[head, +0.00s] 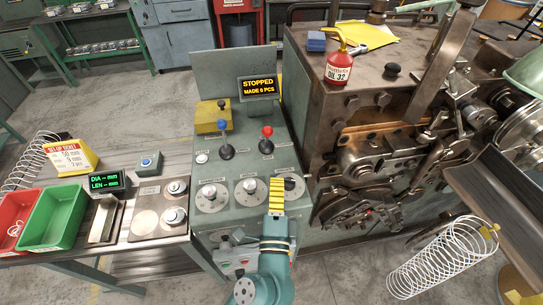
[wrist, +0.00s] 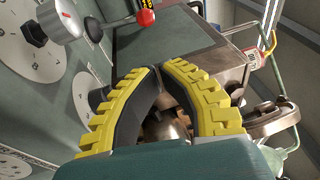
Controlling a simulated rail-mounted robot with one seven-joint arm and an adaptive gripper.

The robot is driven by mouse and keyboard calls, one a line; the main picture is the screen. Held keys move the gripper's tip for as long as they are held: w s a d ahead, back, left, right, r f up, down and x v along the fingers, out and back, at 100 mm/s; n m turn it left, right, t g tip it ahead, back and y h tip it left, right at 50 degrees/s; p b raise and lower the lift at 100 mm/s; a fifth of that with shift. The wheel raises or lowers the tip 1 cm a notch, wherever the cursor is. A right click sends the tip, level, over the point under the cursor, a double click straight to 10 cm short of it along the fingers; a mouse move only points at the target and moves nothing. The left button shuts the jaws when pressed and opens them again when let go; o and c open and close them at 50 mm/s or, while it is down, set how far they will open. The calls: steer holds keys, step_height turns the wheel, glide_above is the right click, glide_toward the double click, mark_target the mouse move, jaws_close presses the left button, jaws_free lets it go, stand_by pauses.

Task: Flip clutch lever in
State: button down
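Two levers stand on the sloped grey-green control panel (head: 240,170) in the head view. The red-knobbed lever also shows at the top of the wrist view (wrist: 145,18). My gripper (head: 277,180) has yellow ridged fingers and is below the red lever in the picture, apart from it. In the wrist view my gripper's tips (wrist: 159,69) come together with nothing visible between them.
Several dials (head: 249,186) line the panel below the levers. A display (head: 258,86) reads "STOPPED, MADE 0 PCS". The coiler machine (head: 350,130) with a red oil can (head: 338,68) is close on the right.

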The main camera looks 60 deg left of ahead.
steer(key=shift+s+a+f, duration=0.2)
steer(key=shift+s+f, duration=0.2)
steer(key=shift+f, duration=0.25)
steer(key=shift+s+a+f, duration=0.2)
steer(key=shift+s+f, duration=0.15)
steer(key=shift+f, duration=0.25)
steer(key=shift+s+a+g, duration=0.15)
steer(key=shift+s+g, duration=0.05)
steer(key=shift+g, duration=0.1)
steer(key=shift+w+r, duration=0.1)
steer(key=shift+r, duration=0.05)
steer(key=shift+w+a+r, duration=0.1)
steer(key=shift+w+a, duration=0.05)
steer(key=shift+a, duration=0.2)
steer(key=p+x, duration=0.1)
steer(key=x, duration=1.2)
steer(key=shift+a, duration=0.15)
steer(key=shift+w+r+p, duration=0.1)
steer(key=shift+r+p, duration=0.15)
steer(key=shift+p, duration=0.2)
